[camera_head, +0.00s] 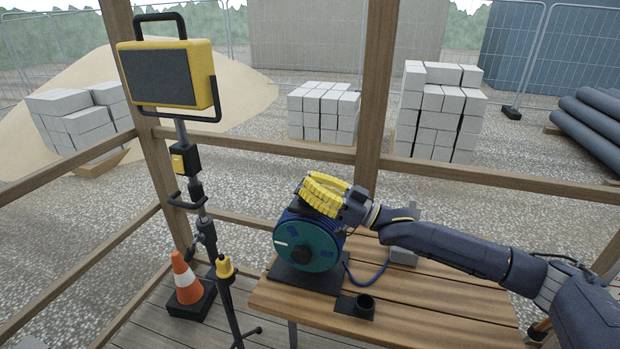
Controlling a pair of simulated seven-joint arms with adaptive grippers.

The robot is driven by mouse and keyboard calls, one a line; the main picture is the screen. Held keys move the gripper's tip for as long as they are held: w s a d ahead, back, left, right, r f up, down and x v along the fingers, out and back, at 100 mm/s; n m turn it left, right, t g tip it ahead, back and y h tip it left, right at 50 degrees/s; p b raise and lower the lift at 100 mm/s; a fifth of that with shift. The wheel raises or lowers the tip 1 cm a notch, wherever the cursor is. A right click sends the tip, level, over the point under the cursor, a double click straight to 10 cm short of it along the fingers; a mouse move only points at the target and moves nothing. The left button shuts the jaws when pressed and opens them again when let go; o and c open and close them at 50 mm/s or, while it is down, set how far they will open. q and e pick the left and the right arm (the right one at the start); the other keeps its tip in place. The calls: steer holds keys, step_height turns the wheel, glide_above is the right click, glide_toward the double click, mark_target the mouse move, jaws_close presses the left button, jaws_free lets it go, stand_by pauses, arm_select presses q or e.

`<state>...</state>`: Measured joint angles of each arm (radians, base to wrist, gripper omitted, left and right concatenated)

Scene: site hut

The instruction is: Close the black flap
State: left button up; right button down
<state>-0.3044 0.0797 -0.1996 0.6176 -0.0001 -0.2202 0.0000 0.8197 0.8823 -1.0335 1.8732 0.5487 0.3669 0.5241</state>
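A cable reel (306,245) with a teal disc face and blue cable stands on a black base plate (302,278) on the wooden table. My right gripper (322,192), with yellow ribbed fingers, is at the top of the reel and hides its upper part. The fingers overlap in this view, so their opening and any contact are unclear. I cannot make out a black flap for certain; it may be hidden behind the gripper. My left gripper is not in view.
A grey block (404,255) lies behind my arm. A work lamp (168,73) and traffic cone (186,280) stand left.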

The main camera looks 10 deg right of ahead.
steer(key=shift+s+a+f, duration=0.1)
steer(key=shift+s+f, duration=0.05)
steer(key=shift+f, duration=0.1)
steer(key=shift+r, duration=0.15)
stand_by(0.4)
